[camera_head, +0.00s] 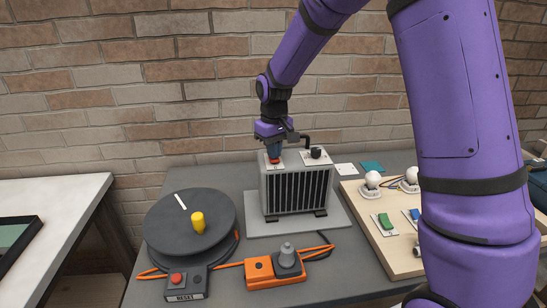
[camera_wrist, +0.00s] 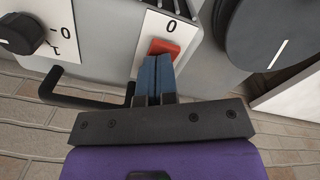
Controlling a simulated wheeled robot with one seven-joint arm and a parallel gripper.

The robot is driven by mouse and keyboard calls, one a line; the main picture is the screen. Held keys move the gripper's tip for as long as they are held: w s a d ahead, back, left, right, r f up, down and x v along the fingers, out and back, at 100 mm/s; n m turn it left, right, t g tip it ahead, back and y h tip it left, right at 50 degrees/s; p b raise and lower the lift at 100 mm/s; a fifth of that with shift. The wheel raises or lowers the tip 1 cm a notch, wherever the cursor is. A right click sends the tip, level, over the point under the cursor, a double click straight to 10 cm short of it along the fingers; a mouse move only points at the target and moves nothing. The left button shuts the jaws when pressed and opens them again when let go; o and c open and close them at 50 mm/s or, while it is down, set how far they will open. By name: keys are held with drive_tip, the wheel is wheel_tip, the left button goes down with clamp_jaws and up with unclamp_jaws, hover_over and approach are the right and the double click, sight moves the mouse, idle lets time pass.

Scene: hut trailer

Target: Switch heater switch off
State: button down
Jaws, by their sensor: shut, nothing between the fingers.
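The heater (camera_head: 292,192) is a grey box with dark vertical slats, standing on a light plate on the dark table. Its red rocker switch (camera_wrist: 163,47) sits on a white plate marked 0 on the heater's top; it also shows in the head view (camera_head: 275,161). My gripper (camera_wrist: 158,62) has its blue fingers closed together and empty. The fingertips are at the red switch and seem to touch it, covering part of it. In the head view my gripper (camera_head: 274,153) points down at the top left of the heater. The switch's exact tilt is hard to tell.
A black knob (camera_wrist: 20,34) sits beside the switch on the heater's top, with a dark handle (camera_wrist: 85,98) behind. A wooden board (camera_head: 390,248) with bulbs is right.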

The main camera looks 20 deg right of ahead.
drive_tip(key=shift+r, duration=3.4)
drive_tip(key=shift+s+r, duration=0.1)
drive_tip(key=shift+r, duration=0.05)
drive_tip(key=s+d+r+m+t, duration=0.2)
drive_tip(key=s+d+r+t, duration=0.15)
drive_tip(key=s+r, duration=0.95)
drive_tip(key=s+d+f+m+t, duration=0.1)
drive_tip(key=s+d+t, duration=0.1)
drive_tip(key=s, duration=1.8)
drive_tip(key=shift+d+m, duration=0.4)
drive_tip(key=shift+d, duration=0.3)
